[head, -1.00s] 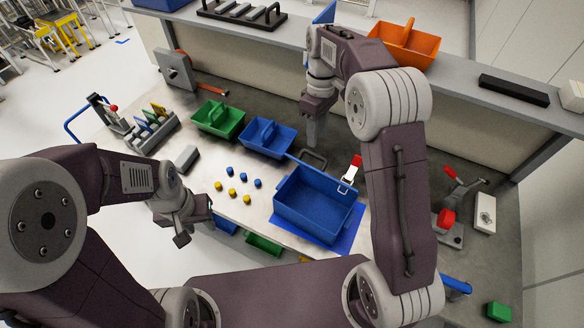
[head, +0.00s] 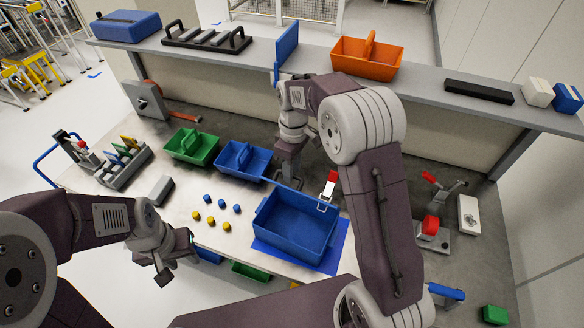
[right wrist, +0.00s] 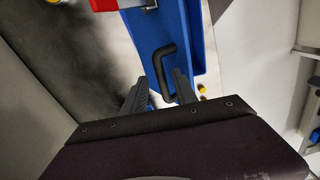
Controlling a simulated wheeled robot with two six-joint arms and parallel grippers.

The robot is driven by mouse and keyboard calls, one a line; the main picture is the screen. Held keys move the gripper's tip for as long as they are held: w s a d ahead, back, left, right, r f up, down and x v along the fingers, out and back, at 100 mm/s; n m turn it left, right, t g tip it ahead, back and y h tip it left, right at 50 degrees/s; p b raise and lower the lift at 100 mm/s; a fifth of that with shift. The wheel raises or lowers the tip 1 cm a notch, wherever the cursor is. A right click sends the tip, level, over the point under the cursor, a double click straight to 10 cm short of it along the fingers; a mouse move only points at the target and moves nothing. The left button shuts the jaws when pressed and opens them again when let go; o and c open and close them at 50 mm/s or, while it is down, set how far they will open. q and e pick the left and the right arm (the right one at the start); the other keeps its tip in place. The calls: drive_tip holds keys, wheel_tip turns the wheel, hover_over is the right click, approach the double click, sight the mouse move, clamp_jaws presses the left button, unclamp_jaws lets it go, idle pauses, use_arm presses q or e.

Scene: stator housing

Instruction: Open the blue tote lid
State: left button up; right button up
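The large blue tote (head: 318,251) stands on a blue mat (head: 341,250) on the table. My right gripper (head: 287,180) points down at the tote's back edge. In the right wrist view a black handle (right wrist: 164,75) on a blue panel (right wrist: 188,35) lies between its two parted fingers (right wrist: 159,95), with no clear grip on it. My left gripper (head: 178,262) looks open and empty, left of the tote.
Blue and yellow knobs (head: 208,217) lie left of the tote. A green caddy (head: 190,147) and a blue caddy (head: 242,160) stand behind them. A raised shelf (head: 420,82) runs along the back, with a blue panel (head: 288,45) upright there. A red-handled clamp (head: 431,226) stands at right.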

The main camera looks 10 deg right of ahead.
drive_tip(key=shift+a, duration=0.2)
drive_tip(key=shift+s, duration=0.1)
clamp_jaws()
drive_tip(key=shift+r, duration=0.1)
idle(1.0)
